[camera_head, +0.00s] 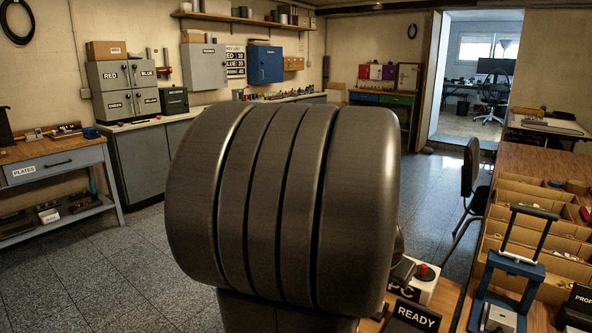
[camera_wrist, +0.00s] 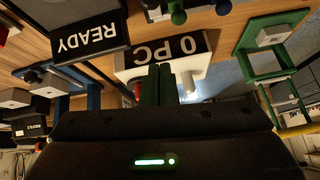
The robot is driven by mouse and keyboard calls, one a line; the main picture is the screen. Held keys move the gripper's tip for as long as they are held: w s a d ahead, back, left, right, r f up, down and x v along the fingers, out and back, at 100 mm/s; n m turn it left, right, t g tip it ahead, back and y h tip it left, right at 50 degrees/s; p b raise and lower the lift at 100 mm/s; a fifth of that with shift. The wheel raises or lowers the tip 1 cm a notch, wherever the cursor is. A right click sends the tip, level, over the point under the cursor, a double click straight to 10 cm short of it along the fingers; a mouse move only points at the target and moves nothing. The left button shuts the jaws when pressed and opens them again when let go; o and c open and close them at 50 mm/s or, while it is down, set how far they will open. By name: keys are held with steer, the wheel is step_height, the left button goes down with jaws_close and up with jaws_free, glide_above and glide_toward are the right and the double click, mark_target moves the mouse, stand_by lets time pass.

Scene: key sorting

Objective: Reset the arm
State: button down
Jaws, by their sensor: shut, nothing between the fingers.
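My arm's dark, ribbed link fills the middle of the head view and hides much of the room behind it. My gripper (camera_wrist: 163,70) shows in the wrist view with its two narrow fingers together and nothing between them. The fingertips overlap a white block with a black "0 PC" sign (camera_wrist: 190,46); I cannot tell whether they touch it. In the head view my gripper is hidden behind the arm.
A black "READY" sign (camera_wrist: 88,42) lies beside the fingers on the wooden bench; the head view shows it too (camera_head: 412,316). A green frame (camera_wrist: 262,42) and, in the head view, a blue frame (camera_head: 520,265) stand nearby. Compartmented trays (camera_head: 540,195) line the right.

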steer(key=shift+w+d+r+g+y+p, duration=0.15)
steer(key=shift+g+y+p, duration=0.15)
steer(key=shift+p, duration=0.75)
steer(key=shift+w+d+f+g+y+p, duration=0.15)
steer(key=shift+g+p, duration=0.25)
steer(key=shift+p, duration=0.6)
steer(key=p, duration=0.3)
steer(key=shift+w+g+y, duration=0.15)
steer(key=shift+g+y, duration=0.1)
steer(key=shift+g, duration=0.15)
steer(key=p, duration=0.2)
steer(key=g+y+p, duration=0.1)
steer(key=p, duration=0.5)
steer(key=shift+s+a+f+g+y, duration=0.2)
steer(key=shift+a+f+g+y, duration=0.05)
steer(key=shift+f+g+y, duration=0.15)
steer(key=shift+w+p, duration=0.1)
steer(key=shift+p, duration=0.35)
steer(key=shift+w+d+f+g+y+p, duration=0.2)
steer(key=shift+g+y+p, duration=0.1)
steer(key=shift+g+p, duration=0.15)
